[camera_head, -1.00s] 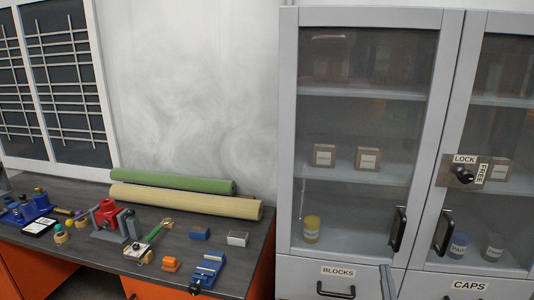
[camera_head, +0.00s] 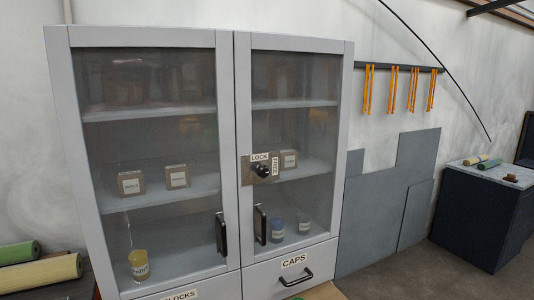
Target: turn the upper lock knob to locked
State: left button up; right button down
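The upper lock knob (camera_head: 262,170) is a dark round knob on a brown plate on the right glass door of the grey cabinet (camera_head: 228,140). A white LOCK label (camera_head: 259,157) sits above the knob and a vertical FREE label (camera_head: 275,166) sits to its right. The knob is small here, and I cannot tell which label it points to. Both glass doors look shut. Neither of my grippers is in view.
Black handles (camera_head: 221,234) flank the door seam, with a CAPS drawer (camera_head: 293,270) below. Green and yellow rolls (camera_head: 40,272) lie at the left. Grey panels (camera_head: 385,205) lean on the wall at right, near a dark cabinet (camera_head: 482,218).

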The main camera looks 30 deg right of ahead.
aim_at(263, 171)
jog(key=z, duration=1.2)
